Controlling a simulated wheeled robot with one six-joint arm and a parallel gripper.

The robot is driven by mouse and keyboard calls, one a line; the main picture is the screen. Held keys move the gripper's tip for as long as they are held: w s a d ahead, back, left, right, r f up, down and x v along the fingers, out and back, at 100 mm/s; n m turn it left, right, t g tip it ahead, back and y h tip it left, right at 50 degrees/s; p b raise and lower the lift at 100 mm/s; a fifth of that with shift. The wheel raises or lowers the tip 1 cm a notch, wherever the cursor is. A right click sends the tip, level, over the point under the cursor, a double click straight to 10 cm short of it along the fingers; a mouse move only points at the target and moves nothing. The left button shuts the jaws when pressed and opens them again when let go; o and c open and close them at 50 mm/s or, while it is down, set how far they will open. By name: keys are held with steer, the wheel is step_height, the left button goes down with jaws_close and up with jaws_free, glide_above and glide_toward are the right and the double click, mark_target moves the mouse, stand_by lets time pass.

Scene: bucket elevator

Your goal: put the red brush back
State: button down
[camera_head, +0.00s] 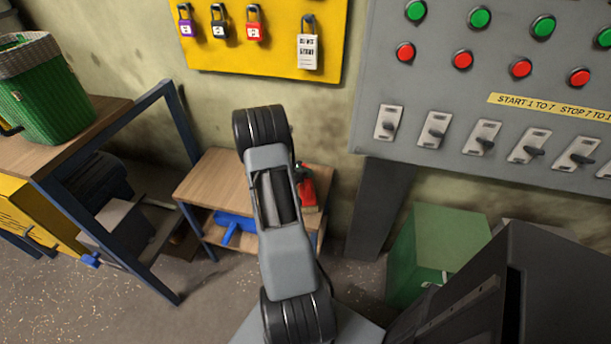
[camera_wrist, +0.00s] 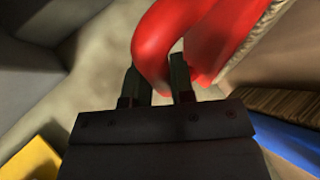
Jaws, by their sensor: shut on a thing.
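The red brush (camera_head: 308,193) shows in the head view at the right end of a small wooden shelf table, partly hidden behind my arm. In the wrist view its curved red handle (camera_wrist: 157,48) passes between the two fingers of my gripper (camera_wrist: 159,84), which is shut on it. Pale bristles run along the brush at the upper right of that view. I cannot tell whether the brush touches the shelf. In the head view my gripper is mostly hidden by my arm.
The shelf table's wooden top (camera_head: 213,180) is bare at left. A blue brush (camera_head: 233,225) lies on its lower level; blue also shows in the wrist view (camera_wrist: 285,128). A workbench with a green basket (camera_head: 48,95) stands left, a green box (camera_head: 435,245) right.

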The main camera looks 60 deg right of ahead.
steer(key=shift+f+b, duration=0.3)
steer(key=shift+b, duration=0.05)
steer(key=c, duration=1)
jaws_free()
steer(key=shift+r, duration=0.1)
steer(key=shift+w+a+r+p, duration=0.15)
steer(key=shift+r+p, duration=0.15)
steer(key=shift+p, duration=0.15)
steer(key=w+a+r+n+t+y, duration=0.1)
steer(key=w+a+r+y, duration=0.1)
steer(key=a+r, duration=0.65)
steer(key=w+a+r+n+t+y, duration=0.15)
steer(key=a+r, duration=0.35)
steer(key=a, duration=0.7)
steer(key=s+a+r+n+t+y, duration=0.1)
steer(key=a+r+y, duration=0.1)
steer(key=a, duration=0.5)
steer(key=s+a+r+n+t+y, duration=0.2)
steer(key=a+y, duration=0.1)
steer(key=a, duration=0.5)
steer(key=s+a+r+n+t+y, duration=0.1)
steer(key=a+r+n+t+y, duration=0.1)
steer(key=a, duration=0.5)
steer(key=shift+s+a+r+y, duration=0.2)
steer(key=shift+s+r+y, duration=0.05)
steer(key=shift+s+r, duration=0.05)
